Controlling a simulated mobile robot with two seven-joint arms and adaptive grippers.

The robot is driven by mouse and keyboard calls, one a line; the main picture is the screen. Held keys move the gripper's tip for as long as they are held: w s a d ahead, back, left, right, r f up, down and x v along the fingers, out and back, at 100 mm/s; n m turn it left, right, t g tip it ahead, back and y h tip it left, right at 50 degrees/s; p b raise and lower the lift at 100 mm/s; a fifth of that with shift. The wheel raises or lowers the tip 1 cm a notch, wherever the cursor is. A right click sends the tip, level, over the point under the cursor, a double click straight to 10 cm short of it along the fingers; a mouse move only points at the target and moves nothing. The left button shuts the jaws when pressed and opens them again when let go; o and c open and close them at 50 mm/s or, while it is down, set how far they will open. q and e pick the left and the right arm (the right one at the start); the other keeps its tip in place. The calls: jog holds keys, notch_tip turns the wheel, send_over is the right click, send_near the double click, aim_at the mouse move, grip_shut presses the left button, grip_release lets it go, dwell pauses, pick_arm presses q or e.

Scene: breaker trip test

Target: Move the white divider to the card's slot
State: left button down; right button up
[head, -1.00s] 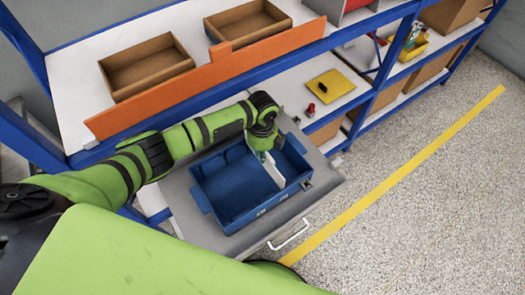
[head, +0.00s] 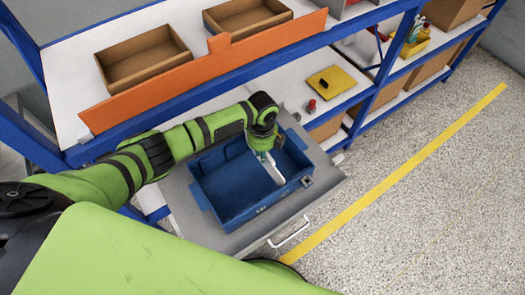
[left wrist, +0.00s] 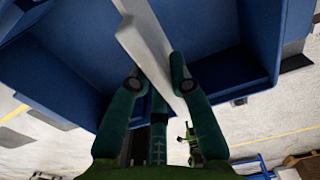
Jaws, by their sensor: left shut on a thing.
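The white divider (head: 271,168) is in my left gripper (head: 263,152), at the right part of the blue bin (head: 227,205). The gripper reaches down over the bin and is shut on the divider's upper edge. In the left wrist view the white divider (left wrist: 140,38) runs between the two dark green fingers of the left gripper (left wrist: 160,70), with the blue bin (left wrist: 50,75) around it. I cannot tell whether the divider's lower edge is seated in a slot. My right gripper is out of view.
The bin stands on a grey pull-out tray (head: 310,195) with a white handle (head: 289,234). Behind are shelves with two cardboard trays (head: 145,57), an orange strip (head: 205,72), a yellow plate bearing a small black piece (head: 330,83), and a red knob (head: 311,107). The floor at right is clear.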

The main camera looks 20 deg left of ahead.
pick_arm(q)
jog(key=shift+f+b, duration=1.9)
jog(key=shift+f, duration=0.55)
jog(key=c, duration=1.1)
grip_release()
jog(key=shift+o, duration=0.2)
jog(key=shift+r, duration=0.1)
notch_tip(320, 180, up, 12)
jog(key=o, duration=1.1)
jog(key=shift+c, duration=0.2)
